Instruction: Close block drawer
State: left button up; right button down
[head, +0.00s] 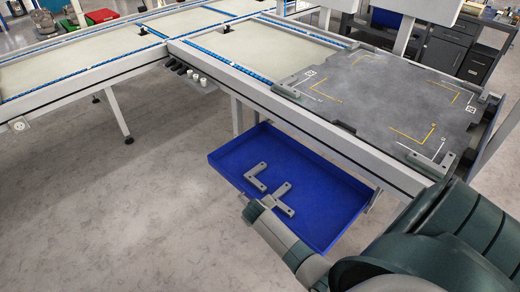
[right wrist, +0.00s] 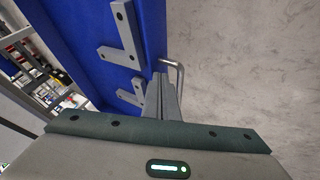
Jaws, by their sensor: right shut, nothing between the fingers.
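The blue drawer (head: 320,178) is pulled out below the conveyor table in the head view. Its inside also shows in the right wrist view (right wrist: 80,45). Two grey L-shaped blocks lie in it, one farther back (head: 256,178) and one nearer my gripper (head: 283,196). A thin metal handle (right wrist: 181,78) sticks out from the drawer's front. My right gripper (head: 266,203) is at the drawer's front edge. In the right wrist view its fingers (right wrist: 160,88) are shut, empty and close beside the handle; I cannot tell if they touch it. My left gripper is out of view.
A dark grey plate (head: 375,95) with yellow and white corner marks lies on the table above the drawer. The table's edge beam (head: 290,115) runs over the drawer. Table legs (head: 118,115) stand at left. The floor (head: 110,210) at front left is clear.

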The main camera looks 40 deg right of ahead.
jog(key=shift+d, duration=0.1)
jog(key=d, duration=0.7)
jog(key=w+d, duration=0.1)
jog(key=d, duration=0.3)
jog(key=shift+d, duration=0.25)
jog(key=d, duration=0.4)
jog(key=shift+w+d, duration=0.15)
jog(key=shift+d, duration=0.25)
jog(key=b, duration=0.3)
send_over(303, 182)
jog(key=shift+a, duration=0.4)
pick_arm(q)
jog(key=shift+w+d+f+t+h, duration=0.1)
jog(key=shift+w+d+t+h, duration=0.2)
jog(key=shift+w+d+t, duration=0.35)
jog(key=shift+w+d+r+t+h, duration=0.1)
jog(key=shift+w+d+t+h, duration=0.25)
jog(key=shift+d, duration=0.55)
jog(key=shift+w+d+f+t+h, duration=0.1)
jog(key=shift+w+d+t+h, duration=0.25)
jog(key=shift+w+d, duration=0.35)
pick_arm(e)
jog(key=shift+d, duration=0.55)
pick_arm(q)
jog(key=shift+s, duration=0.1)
pick_arm(e)
jog(key=shift+a, duration=0.1)
